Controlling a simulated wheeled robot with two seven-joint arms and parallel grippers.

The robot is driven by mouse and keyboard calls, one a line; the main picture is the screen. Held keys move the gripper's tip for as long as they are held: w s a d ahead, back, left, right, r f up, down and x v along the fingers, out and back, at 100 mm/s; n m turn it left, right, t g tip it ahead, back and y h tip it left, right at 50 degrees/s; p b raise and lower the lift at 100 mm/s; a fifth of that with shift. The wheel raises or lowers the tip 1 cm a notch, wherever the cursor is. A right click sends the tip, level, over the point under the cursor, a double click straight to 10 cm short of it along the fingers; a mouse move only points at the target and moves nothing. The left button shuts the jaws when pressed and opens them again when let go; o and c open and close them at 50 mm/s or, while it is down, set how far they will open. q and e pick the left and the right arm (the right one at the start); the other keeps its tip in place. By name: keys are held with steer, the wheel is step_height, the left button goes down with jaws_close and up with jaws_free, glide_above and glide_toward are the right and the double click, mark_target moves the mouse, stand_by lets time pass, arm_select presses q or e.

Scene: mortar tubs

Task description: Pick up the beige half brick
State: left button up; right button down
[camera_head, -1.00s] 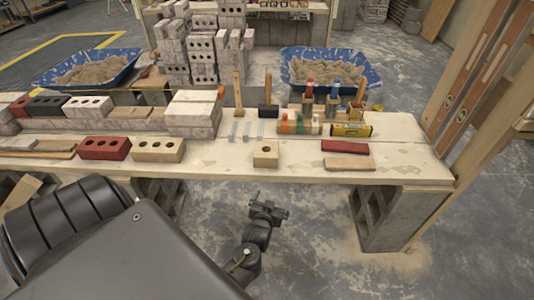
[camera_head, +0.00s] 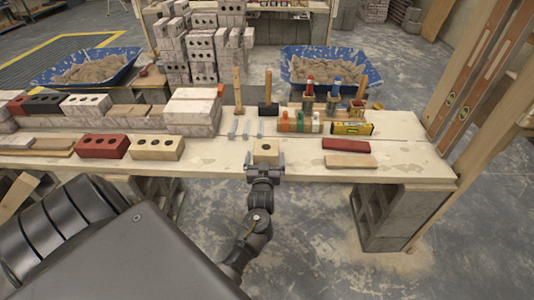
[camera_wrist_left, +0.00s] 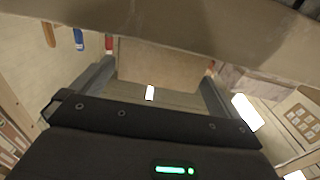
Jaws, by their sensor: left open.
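The beige half brick (camera_head: 265,149), with one hole in its top, sits near the front edge of the workbench (camera_head: 220,165). My left gripper (camera_head: 266,166) is open at the near side of it, one finger towards each side. In the left wrist view, a plain beige face that looks like the half brick (camera_wrist_left: 158,62) shows between the two spread fingers of the left gripper (camera_wrist_left: 158,80). I cannot tell whether the fingers touch it. My right gripper is not in view.
A longer beige brick (camera_head: 157,148) and a red brick (camera_head: 102,146) stand to the left. A red slab (camera_head: 346,145) and a tan slab (camera_head: 350,161) lie to the right. Behind are a hammer (camera_head: 268,108), several bottles and a yellow level (camera_head: 352,128).

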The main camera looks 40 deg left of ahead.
mark_target(267, 147)
arm_select(q)
steer(key=shift+r+x, duration=0.1)
steer(key=shift+x, duration=1.2)
steer(key=shift+r+x, duration=0.15)
steer(key=shift+x, duration=1.15)
steer(key=shift+d, duration=0.1)
steer(key=c, duration=1.5)
steer(key=shift+w+r, duration=0.1)
steer(key=shift+r, duration=0.05)
